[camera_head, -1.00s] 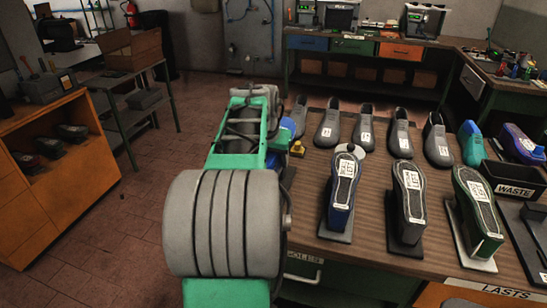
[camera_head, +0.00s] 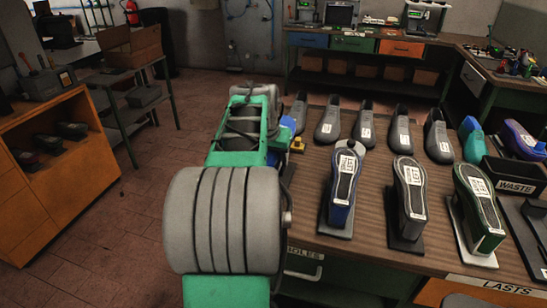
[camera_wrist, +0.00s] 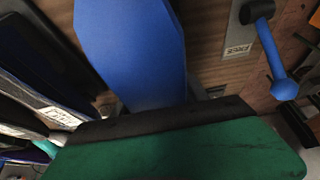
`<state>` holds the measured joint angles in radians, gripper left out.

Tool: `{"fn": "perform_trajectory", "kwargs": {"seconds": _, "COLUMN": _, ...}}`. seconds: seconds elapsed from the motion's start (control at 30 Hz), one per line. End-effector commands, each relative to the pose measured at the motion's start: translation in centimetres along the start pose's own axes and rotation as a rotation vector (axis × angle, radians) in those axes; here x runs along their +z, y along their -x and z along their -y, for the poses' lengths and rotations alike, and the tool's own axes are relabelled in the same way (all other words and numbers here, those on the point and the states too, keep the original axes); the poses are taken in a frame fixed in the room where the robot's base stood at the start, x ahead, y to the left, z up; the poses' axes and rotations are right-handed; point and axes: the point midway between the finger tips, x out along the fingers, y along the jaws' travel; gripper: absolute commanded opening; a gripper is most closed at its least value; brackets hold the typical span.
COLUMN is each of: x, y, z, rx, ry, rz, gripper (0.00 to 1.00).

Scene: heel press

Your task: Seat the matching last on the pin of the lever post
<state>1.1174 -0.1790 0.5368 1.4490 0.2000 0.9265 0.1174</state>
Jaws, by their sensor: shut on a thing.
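A smooth blue form, which looks like a last (camera_wrist: 130,50), fills the upper middle of the wrist view. Its near end is hidden behind a dark band on a green block, which I take for part of my gripper (camera_wrist: 150,125). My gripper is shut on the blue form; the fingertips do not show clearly. A blue lever with a ball end (camera_wrist: 285,89) stands at the right of the wrist view, on a labelled grey plate (camera_wrist: 238,40). I cannot make out the pin.
On the bench (camera_head: 310,190) stand blue (camera_head: 341,190), black (camera_head: 409,200) and green (camera_head: 478,210) labelled shoe forms. A small yellow part (camera_head: 297,145) is beside my arm.

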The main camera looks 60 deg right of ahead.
Motion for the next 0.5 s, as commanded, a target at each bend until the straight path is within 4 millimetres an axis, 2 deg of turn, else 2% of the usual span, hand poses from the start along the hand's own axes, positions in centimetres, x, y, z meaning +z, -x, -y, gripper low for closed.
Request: {"fn": "perform_trajectory", "kwargs": {"seconds": 0.5, "x": 0.17, "y": -0.56, "z": 0.02, "rx": -0.001, "ry": -0.001, "rz": -0.004, "gripper": 0.0}}
